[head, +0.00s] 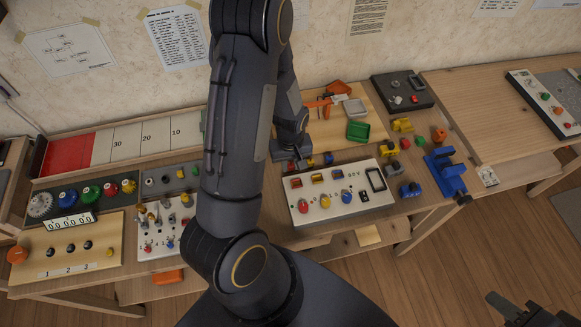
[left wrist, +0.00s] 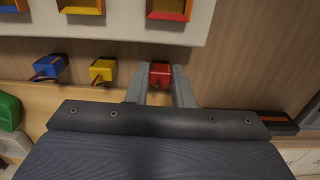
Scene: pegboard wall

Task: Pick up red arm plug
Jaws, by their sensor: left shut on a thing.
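The red arm plug (left wrist: 160,75) is a small red block with a dark front, seen in the left wrist view. My left gripper (left wrist: 160,88) is shut on it, with one grey finger at each side. In the head view my left gripper (head: 293,163) is at the back edge of the white panel (head: 340,215), and its fingers largely hide the red plug. A yellow plug (left wrist: 102,71) and a blue plug (left wrist: 50,67) stand in a row beside the red one, apart from my fingers. My right gripper (head: 522,312) is partly in view at the lower right corner.
The white panel carries coloured sockets, including a red one (left wrist: 170,8), close to the gripper. Button boards fill the left side.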

